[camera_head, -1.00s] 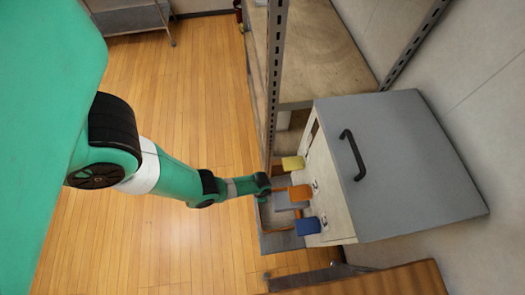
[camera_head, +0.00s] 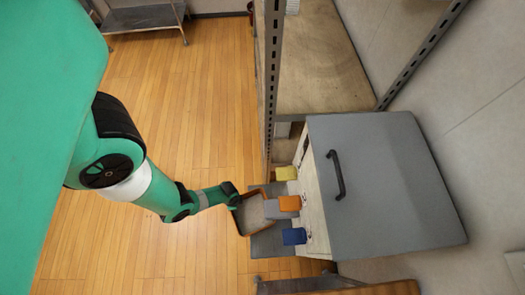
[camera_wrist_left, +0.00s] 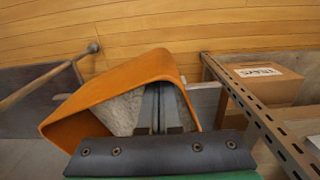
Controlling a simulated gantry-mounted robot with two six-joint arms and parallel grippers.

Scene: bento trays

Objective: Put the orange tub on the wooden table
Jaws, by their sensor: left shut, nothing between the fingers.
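The orange tub (camera_head: 239,222) has an orange rim and a greyish inside. In the head view it is at the end of my left arm, in front of the dispenser's lower trays. In the left wrist view the tub (camera_wrist_left: 100,84) appears tilted, its opening facing the camera. My left gripper (camera_wrist_left: 160,108) is shut, its narrow fingers seen against the tub's inside; I cannot tell where they touch it. A brown wooden surface (camera_head: 385,289), perhaps the table, shows at the bottom edge of the head view. My right gripper is not in view.
A grey-lidded dispenser (camera_head: 385,175) stands right of the tub, with yellow (camera_head: 286,173), orange (camera_head: 290,203) and blue (camera_head: 294,236) tabs. A metal rack post (camera_head: 270,80) rises behind. A cardboard box (camera_wrist_left: 265,82) is right in the wrist view. Open floor lies left.

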